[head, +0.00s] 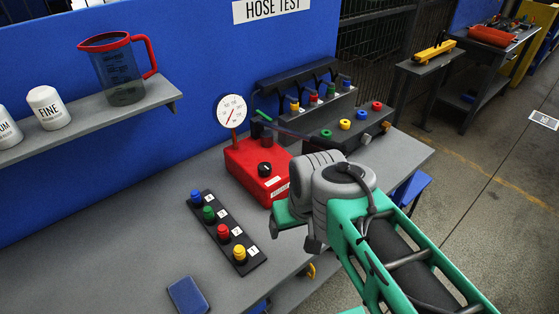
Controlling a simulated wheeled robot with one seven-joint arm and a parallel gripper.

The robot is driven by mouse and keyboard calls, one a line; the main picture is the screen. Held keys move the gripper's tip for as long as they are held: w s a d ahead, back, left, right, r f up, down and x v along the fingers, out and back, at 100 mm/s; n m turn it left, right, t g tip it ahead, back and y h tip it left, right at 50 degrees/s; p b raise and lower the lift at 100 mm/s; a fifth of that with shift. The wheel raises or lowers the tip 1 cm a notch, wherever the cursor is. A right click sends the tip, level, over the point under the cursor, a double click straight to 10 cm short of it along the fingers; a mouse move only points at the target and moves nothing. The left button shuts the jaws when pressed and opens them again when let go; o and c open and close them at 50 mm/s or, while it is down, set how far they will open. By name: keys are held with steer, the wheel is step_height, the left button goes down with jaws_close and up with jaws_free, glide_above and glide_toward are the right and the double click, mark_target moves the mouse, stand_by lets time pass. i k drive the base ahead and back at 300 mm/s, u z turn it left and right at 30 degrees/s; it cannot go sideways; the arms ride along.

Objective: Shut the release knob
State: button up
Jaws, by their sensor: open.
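The release knob is a small black round knob (265,169) on top of a red box (246,161) on the grey bench. A white label reading roughly "RELEASE" is on the box to the right of and below the knob. The knob's exact turn is too small to tell. A round white gauge (231,110) with a red needle stands at the back left of the box. My green and grey arm reaches in from the lower right and ends just right of the box, apart from the knob in the picture. My gripper's fingers cannot be made out; the arm hides that area.
A black strip with blue, green, red and yellow knobs (227,232) lies in front of the box. A dark hose fixture (310,103) stands behind it. A blue pad (188,295) lies near the front edge. A shelf (85,122) holds a jug (119,73) and white canisters.

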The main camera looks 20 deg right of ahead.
mark_target(264, 169)
steer(key=u, duration=2.7)
steer(key=k, duration=0.9)
steer(key=z, duration=1.95)
steer(key=i, duration=0.5)
steer(key=u, duration=0.05)
